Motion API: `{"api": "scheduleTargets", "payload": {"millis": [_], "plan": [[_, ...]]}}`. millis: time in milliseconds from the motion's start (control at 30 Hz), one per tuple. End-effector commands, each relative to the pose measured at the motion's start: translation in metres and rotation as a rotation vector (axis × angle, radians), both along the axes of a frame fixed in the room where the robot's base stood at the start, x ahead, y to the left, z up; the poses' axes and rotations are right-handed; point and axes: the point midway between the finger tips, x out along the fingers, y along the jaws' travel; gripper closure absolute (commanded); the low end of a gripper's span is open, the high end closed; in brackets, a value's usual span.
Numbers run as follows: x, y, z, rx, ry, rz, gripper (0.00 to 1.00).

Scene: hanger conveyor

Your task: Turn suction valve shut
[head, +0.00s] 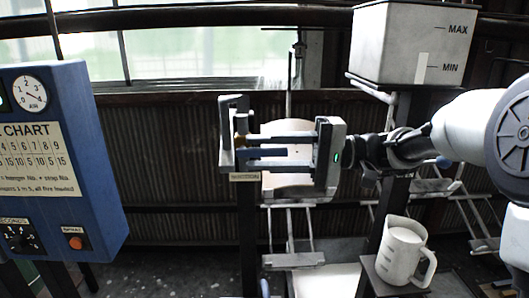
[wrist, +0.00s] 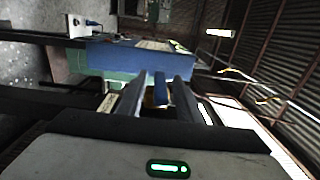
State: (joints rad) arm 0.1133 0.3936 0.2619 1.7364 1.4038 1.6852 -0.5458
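The suction valve has a blue lever handle (head: 265,153) lying nearly level, with a small brass-coloured part at its left end. A label plate reading SUCTION (head: 245,177) is just below it, on a dark post. My gripper (head: 238,138) reaches in from the right with its fingers on either side of the lever. In the wrist view the blue lever (wrist: 160,90) shows between the two dark fingers, with a gap visible beside it. The fingers look open around it, not closed on it. The valve body is mostly hidden behind my gripper.
A blue control panel (head: 100,215) with a gauge and chart stands at left. A tank marked MAX and MIN (head: 400,45) is at upper right. A measuring jug (head: 402,250) stands on a small dark stand at lower right. Hanging metal frames (head: 293,260) are below and behind my gripper.

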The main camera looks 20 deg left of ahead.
Motion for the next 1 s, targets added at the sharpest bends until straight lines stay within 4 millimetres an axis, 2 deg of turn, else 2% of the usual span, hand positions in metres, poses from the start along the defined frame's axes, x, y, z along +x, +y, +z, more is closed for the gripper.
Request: {"api": "scheduleTargets", "payload": {"millis": [167,267,467,533,567,700,833,1000], "plan": [[0.0,0.0,0.001,-0.001,-0.001,0.0,0.67],[0.0,0.0,0.009,0.0,-0.002,0.0,0.67],[0.0,0.0,0.048,0.004,-0.007,-0.001,0.67],[-0.001,0.001,0.063,0.006,-0.01,0.002,0.59],[-0.001,0.001,0.069,0.007,-0.008,0.002,0.67],[-0.002,0.001,0.091,0.007,-0.007,0.004,0.67],[-0.002,0.002,0.101,0.006,-0.005,0.005,0.67],[-0.002,0.002,0.104,0.006,-0.002,0.006,0.67]]}}
